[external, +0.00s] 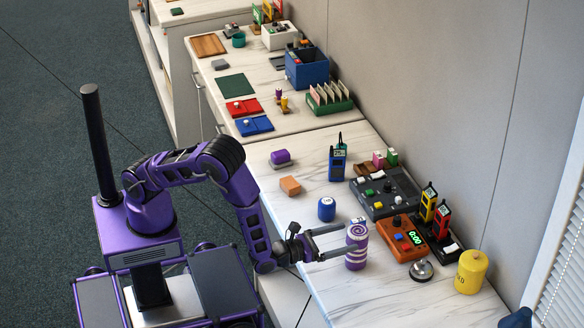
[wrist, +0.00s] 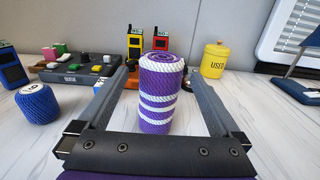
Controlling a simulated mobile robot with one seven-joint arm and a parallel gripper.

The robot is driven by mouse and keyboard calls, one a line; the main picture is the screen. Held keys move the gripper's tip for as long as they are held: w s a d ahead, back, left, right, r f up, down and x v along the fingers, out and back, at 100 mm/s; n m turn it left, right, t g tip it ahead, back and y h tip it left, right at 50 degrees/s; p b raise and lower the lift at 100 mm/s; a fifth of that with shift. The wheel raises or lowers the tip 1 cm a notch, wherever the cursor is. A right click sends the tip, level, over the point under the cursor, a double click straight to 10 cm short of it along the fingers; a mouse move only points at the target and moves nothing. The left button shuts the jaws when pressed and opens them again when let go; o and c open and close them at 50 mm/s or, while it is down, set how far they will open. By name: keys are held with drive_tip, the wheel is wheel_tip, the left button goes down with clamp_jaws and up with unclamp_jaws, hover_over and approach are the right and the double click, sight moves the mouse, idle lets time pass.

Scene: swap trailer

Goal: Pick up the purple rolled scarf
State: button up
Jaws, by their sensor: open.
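The purple rolled scarf (external: 356,247) stands upright on the white marbled counter, with white stripes and a spiral top. In the wrist view the scarf (wrist: 160,98) stands between my two open fingers. My gripper (external: 345,238) is level and low over the counter, with one finger on each side of the scarf. In the wrist view my gripper (wrist: 160,90) shows a gap on both sides of the scarf near its middle. Whether either fingertip touches the scarf's far part cannot be told.
A blue roll (external: 326,209) stands left of the scarf. Behind are an orange device with a green display (external: 402,238), a grey control panel (external: 385,192), red and yellow radios (external: 435,212) and a yellow canister (external: 471,272). The counter's front right (external: 370,300) is clear.

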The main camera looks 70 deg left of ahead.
sight(368, 232)
drive_tip(key=w, duration=0.8)
drive_tip(key=shift+d, duration=0.1)
clamp_jaws()
idle(0.4)
